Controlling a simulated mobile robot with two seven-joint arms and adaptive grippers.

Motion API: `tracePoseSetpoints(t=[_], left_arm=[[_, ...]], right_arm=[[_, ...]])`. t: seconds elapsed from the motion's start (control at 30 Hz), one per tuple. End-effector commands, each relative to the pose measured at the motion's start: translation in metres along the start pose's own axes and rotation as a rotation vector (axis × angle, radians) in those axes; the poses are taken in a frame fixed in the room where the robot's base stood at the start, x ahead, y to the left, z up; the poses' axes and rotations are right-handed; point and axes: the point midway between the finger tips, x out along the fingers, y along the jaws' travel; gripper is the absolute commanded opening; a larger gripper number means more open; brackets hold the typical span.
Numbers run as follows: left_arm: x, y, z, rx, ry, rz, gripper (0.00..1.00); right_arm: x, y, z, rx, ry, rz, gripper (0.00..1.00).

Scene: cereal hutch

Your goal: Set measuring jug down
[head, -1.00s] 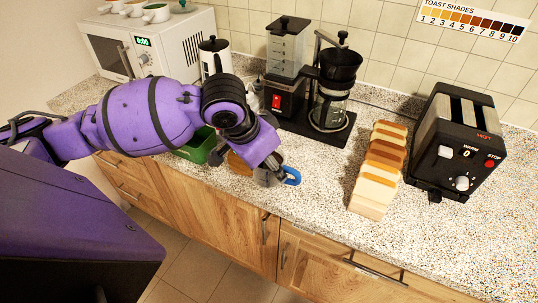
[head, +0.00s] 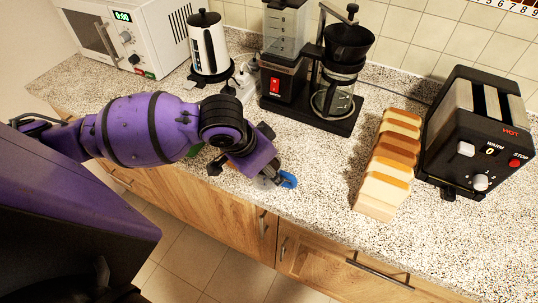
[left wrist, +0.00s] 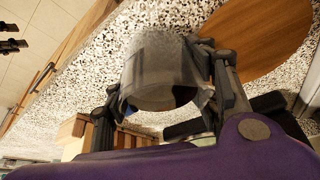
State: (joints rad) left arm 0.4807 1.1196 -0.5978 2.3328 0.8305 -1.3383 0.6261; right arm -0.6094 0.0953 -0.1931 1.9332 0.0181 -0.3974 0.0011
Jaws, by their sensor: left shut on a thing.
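The measuring jug (head: 263,183) is a clear grey vessel with a blue handle (head: 288,180). It is at the front part of the speckled counter in the head view. My left gripper (head: 268,175) is shut on it, and the purple wrist covers much of it. In the left wrist view the jug (left wrist: 160,75) sits between the two dark fingers of my left gripper (left wrist: 165,100). I cannot tell whether its base touches the counter. My right gripper is not clearly in view.
A round wooden surface (left wrist: 265,35) lies close to the jug. Sliced bread (head: 389,165) and a toaster (head: 475,135) stand to the right. A coffee maker (head: 340,85) and a kettle (head: 208,45) stand behind. Counter (head: 325,175) between jug and bread is clear.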

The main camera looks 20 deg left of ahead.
Motion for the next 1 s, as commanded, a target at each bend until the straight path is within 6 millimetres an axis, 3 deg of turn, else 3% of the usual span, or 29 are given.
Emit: tracePoseSetpoints(t=[0.4, 0.43, 0.5, 0.83, 1.0], left_arm=[[0.002, -0.001, -0.001, 0.001, 0.007, -0.004, 0.16], [0.002, -0.001, 0.0, 0.001, 0.005, -0.004, 0.57], [0.002, -0.001, 0.0, 0.001, 0.005, -0.004, 0.62], [0.0, -0.001, -0.001, 0.001, 0.005, -0.005, 0.62], [-0.021, -0.002, -0.003, 0.002, 0.008, -0.008, 0.62]], right_arm=[[-0.001, 0.002, -0.007, 0.002, 0.014, 0.005, 0.4], [0.0, 0.002, -0.007, 0.002, 0.014, 0.005, 0.4], [0.0, 0.001, -0.008, 0.002, 0.015, 0.004, 0.4], [0.001, 0.0, -0.005, 0.001, 0.009, 0.002, 0.4], [0.001, 0.0, -0.012, 0.001, 0.019, 0.001, 0.4]])
